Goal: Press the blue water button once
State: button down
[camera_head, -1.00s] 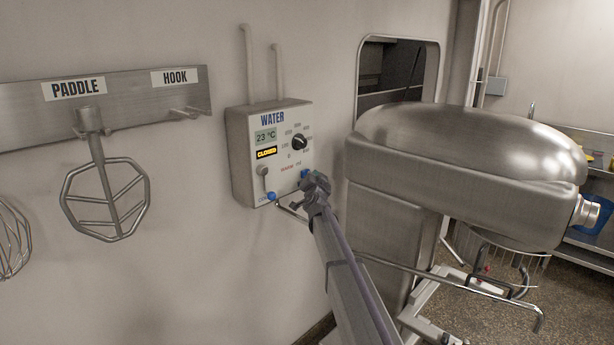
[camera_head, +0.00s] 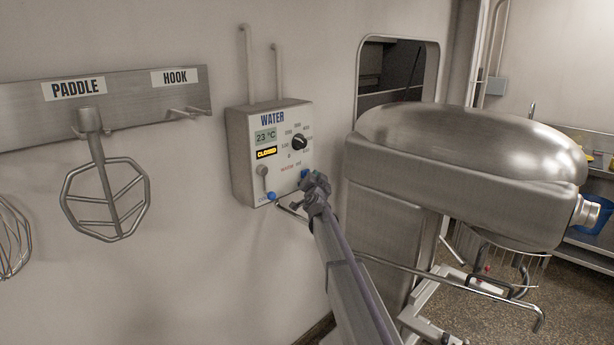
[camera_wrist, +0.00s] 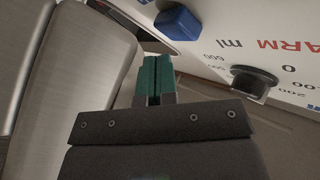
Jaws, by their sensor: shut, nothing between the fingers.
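The white water box (camera_head: 240,155) hangs on the wall in the head view, with a "23 °C" display and a lit "CLOSED" sign. In the wrist view the blue button (camera_wrist: 178,23) shows as a raised blue block near the top. My gripper's teal fingers (camera_wrist: 153,78) are shut and empty, pointing toward the box just beside the button. I cannot tell whether they touch it.
A large steel mixer (camera_head: 460,170) stands close on the right. A paddle (camera_head: 105,195) hangs on a wall rack at left.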

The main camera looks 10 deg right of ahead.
jog(key=shift+w+a, duration=0.25)
jog(key=shift+w, duration=0.05)
jog(key=shift+w+a, duration=0.3)
jog(key=shift+w, duration=0.1)
dwell(1.0)
jog(key=shift+s+d, duration=0.55)
jog(key=shift+s, duration=0.15)
jog(key=s+d, duration=0.1)
jog(key=s, duration=0.1)
jog(key=s+d, duration=0.2)
dwell(0.5)
dwell(0.4)
